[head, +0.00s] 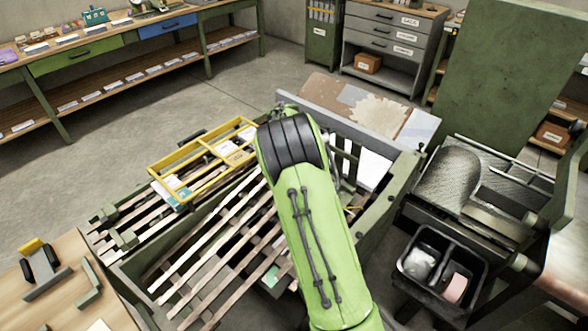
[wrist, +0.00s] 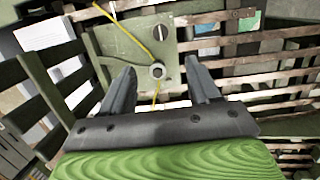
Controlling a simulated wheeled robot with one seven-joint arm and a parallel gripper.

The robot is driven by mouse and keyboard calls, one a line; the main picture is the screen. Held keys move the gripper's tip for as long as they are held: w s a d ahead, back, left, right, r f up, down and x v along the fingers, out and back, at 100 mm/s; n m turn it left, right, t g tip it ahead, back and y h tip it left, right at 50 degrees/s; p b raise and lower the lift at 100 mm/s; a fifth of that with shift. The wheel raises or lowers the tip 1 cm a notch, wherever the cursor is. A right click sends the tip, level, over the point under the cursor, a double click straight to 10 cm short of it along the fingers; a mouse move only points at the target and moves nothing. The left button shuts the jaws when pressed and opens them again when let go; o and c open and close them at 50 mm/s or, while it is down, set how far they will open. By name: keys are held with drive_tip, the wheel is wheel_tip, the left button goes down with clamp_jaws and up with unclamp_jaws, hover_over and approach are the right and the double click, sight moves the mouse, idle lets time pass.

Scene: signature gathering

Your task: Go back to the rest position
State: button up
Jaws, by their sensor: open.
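My green arm reaches out over the slatted wooden rack (head: 215,240) in the head view. It hides my gripper there. In the wrist view my gripper (wrist: 160,84) shows two grey fingers spread apart with nothing between them. Beyond the fingers is a green plate (wrist: 115,42) with a round knob and a yellow cord. Slats of the rack (wrist: 262,46) run to the right of the plate. I cannot tell whether the fingers touch anything.
A yellow divided frame (head: 157,166) lies on the rack's far left side. A black two-part tray (head: 428,292) and a machine with a roller (head: 447,180) stand to the right. A wooden table (head: 60,285) is at the lower left. Open concrete floor (head: 215,100) lies behind.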

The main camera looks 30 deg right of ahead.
drive_tip(key=s+a+r+m+t+y, duration=0.1)
drive_tip(key=s+a+r, duration=0.3)
drive_tip(key=r, duration=0.2)
drive_tip(key=s+a+r+m+t+p, duration=0.1)
drive_tip(key=s+a+r+t, duration=0.15)
drive_tip(key=r, duration=0.35)
drive_tip(key=s+a+r+y, duration=0.1)
drive_tip(key=s+a+r, duration=0.3)
drive_tip(key=r, duration=0.2)
drive_tip(key=s+a+r+m+t, duration=0.1)
drive_tip(key=s+a, duration=0.2)
drive_tip(key=s, duration=0.5)
drive_tip(key=s+a+r+t+p, duration=0.1)
drive_tip(key=s+a, duration=0.3)
drive_tip(key=s, duration=0.4)
drive_tip(key=shift+s+r+m+t+y, duration=0.3)
drive_tip(key=shift+r+m+t, duration=0.1)
drive_tip(key=shift+t, duration=0.25)
